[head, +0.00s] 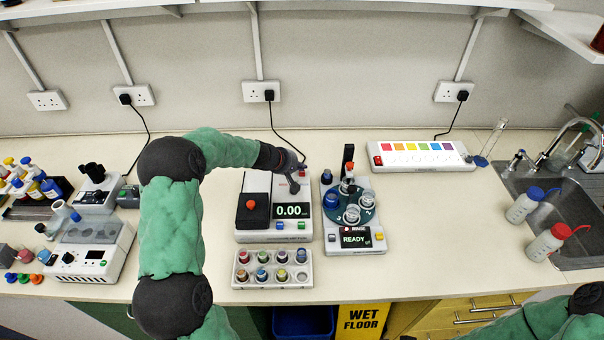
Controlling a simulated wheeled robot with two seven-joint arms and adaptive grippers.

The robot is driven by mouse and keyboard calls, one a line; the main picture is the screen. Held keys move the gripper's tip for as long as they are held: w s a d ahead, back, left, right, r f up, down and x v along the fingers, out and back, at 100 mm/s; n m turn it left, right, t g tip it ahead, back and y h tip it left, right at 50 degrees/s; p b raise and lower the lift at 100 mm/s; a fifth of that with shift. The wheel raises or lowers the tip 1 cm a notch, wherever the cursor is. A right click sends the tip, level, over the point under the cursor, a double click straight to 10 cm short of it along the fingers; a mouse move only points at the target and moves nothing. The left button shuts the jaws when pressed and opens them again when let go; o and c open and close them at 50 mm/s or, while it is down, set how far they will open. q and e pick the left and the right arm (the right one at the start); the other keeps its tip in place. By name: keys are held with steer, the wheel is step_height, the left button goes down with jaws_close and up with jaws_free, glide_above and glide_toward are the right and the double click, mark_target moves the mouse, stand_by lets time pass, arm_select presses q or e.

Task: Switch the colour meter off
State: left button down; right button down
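The colour meter (243,228) is a white box in the middle of the bench. It has a black lid with a red knob (251,205) and a lit display (291,211) reading 0.00. Small green and blue buttons sit below the display. A small red patch shows at its back right corner, beside my gripper. My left gripper (292,187) points down over the meter's back right part, close above or touching it; I cannot tell which. Its dark fingers are too small to judge as open or shut. My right arm shows at the lower right, its gripper out of view.
A round vial device (341,247) reading READY stands right of the meter. A rack of coloured vials (272,282) lies in front. A white strip with coloured squares (418,163) is behind right. Wash bottles (525,206) and a sink (570,205) are far right. Bench between is clear.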

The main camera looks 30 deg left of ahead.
mark_target(300, 173)
arm_select(q)
steer(key=shift+f+b, duration=0.45)
steer(key=shift+b, duration=0.05)
stand_by(1.0)
steer(key=shift+r, duration=0.1)
steer(key=shift+r+p, duration=0.7)
steer(key=shift+r, duration=0.15)
step_height(300, 173, up, 6)
steer(key=p, duration=0.4)
steer(key=shift+p, duration=0.3)
